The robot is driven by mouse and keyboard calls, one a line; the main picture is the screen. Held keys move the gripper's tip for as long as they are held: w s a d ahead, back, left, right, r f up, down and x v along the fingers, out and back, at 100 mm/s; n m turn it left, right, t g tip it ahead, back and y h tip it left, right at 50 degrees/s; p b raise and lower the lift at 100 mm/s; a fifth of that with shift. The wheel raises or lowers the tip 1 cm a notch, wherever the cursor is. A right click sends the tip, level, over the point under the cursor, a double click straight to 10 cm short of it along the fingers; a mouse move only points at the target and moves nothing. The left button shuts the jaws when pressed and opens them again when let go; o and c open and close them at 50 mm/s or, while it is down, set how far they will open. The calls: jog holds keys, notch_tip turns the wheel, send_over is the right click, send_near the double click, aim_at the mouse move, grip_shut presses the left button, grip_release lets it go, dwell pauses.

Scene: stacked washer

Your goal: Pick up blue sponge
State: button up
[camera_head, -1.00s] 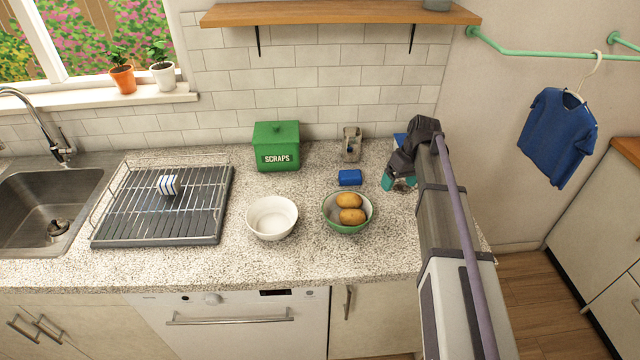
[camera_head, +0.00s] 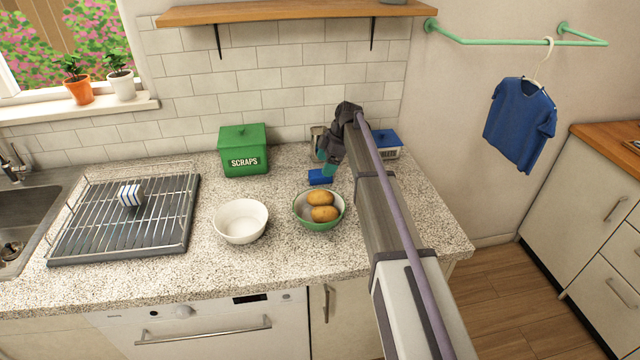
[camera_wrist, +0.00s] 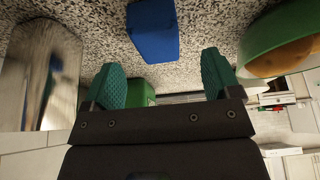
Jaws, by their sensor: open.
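The blue sponge (camera_head: 319,177) lies on the speckled counter behind the green bowl. In the wrist view the sponge (camera_wrist: 153,31) is at the top centre, a little beyond my fingertips and between their lines.
A green bowl (camera_head: 333,226) with potatoes stands in front of the sponge. A metal object (camera_head: 318,137) stands behind it, partly hidden. A green scraps bin (camera_head: 243,151) and white bowl (camera_head: 240,221) are to the left. A blue-lidded box (camera_head: 385,140) is to the right.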

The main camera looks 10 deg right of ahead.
aim_at(320, 176)
jog(key=b+x, duration=0.4)
jog(key=x, duration=0.1)
jog(key=shift+w+d, duration=0.1)
jog(key=shift+d, duration=0.1)
jog(key=shift+a+f+b, duration=0.2)
jog(key=shift+b, duration=0.2)
jog(key=shift+r, duration=0.25)
jog(key=c, duration=1)
